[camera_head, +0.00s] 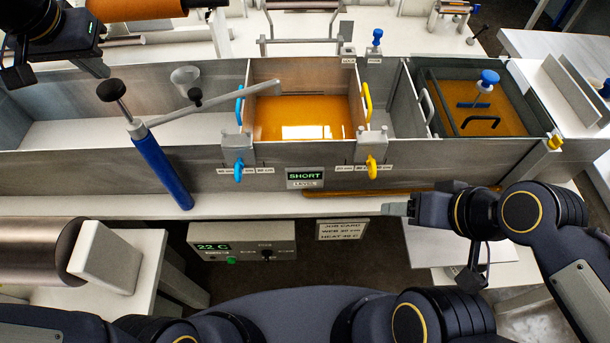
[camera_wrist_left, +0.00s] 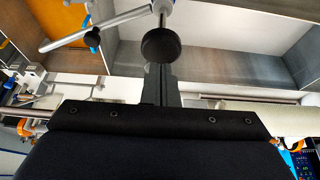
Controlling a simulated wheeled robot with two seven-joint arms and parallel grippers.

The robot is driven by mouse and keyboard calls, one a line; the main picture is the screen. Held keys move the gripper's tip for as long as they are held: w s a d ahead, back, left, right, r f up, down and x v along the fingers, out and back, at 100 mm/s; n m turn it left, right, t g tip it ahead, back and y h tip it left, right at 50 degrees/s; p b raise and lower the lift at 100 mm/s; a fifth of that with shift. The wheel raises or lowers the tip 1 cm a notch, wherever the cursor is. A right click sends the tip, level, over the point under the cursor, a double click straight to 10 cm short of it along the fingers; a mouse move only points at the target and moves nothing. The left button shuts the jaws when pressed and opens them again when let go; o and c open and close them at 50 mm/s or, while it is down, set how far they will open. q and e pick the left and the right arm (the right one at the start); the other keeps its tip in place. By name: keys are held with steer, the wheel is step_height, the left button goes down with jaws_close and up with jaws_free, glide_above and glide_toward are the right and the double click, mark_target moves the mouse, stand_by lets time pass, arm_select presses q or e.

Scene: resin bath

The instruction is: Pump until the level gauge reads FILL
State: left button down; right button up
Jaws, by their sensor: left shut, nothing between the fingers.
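The level gauge (camera_head: 305,178) on the bath's front wall reads SHORT in green. The pump (camera_head: 160,165) is a blue tilted cylinder with a black knob (camera_head: 111,90) on a rod and a grey pipe (camera_head: 215,103) reaching over the middle bath section. Amber resin (camera_head: 300,115) lies in that section. My left gripper (camera_head: 100,68) is shut and empty, just behind the knob; in the left wrist view the knob (camera_wrist_left: 166,45) shows beyond the fingers (camera_wrist_left: 160,88). I cannot tell whether they touch. My right gripper (camera_head: 397,209) is before the bath's front wall; its jaw opening is unclear.
Blue (camera_head: 239,170) and yellow (camera_head: 371,167) clamps sit on the bath's front wall. A second amber compartment (camera_head: 510,110) with a blue knob is at right. A steel roller (camera_head: 35,250) is at lower left. A control box (camera_head: 242,243) reads 22 C.

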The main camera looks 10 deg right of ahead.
mark_target(106, 91)
arm_select(q)
step_height(106, 91, down, 7)
steer(key=b, duration=0.5)
steer(key=shift+r, duration=0.3)
step_height(106, 91, up, 6)
steer(key=p, duration=0.6)
steer(key=shift+r, duration=0.15)
step_height(106, 91, up, 4)
steer(key=p, duration=0.4)
steer(key=shift+r, duration=1)
